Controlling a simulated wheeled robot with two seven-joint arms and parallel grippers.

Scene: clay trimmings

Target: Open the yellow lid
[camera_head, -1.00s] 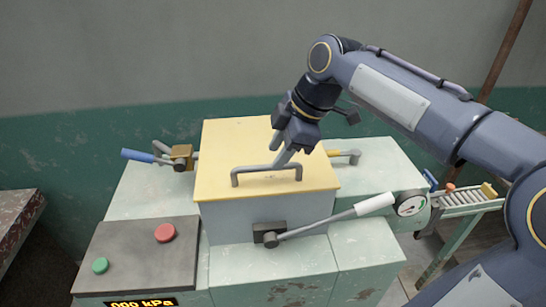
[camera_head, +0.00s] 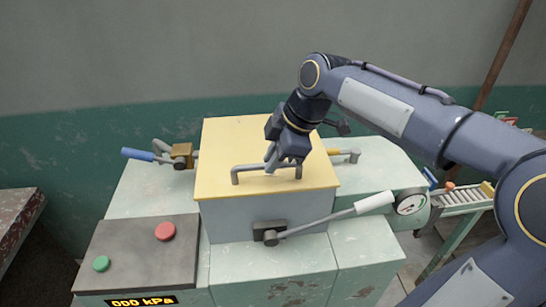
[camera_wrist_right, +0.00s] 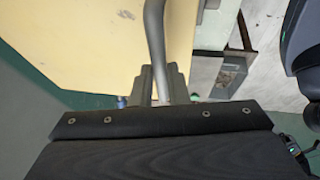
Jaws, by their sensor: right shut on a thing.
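The yellow lid (camera_head: 240,142) lies flat and closed on the grey box in the head view. A grey bar handle (camera_head: 250,167) runs across its front part. My right gripper (camera_head: 271,164) has its fingers down at the handle and is shut on it. In the right wrist view the handle bar (camera_wrist_right: 156,45) passes into the gripper fingers (camera_wrist_right: 160,85), with the yellow lid (camera_wrist_right: 100,40) behind it. My left gripper is out of view.
A white-gripped lever (camera_head: 335,217) sticks out in front of the box, and a blue-handled lever (camera_head: 148,156) stands at the left. A dark panel (camera_head: 135,255) has red and green buttons. A gauge (camera_head: 410,203) and a conveyor (camera_head: 465,198) are at the right.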

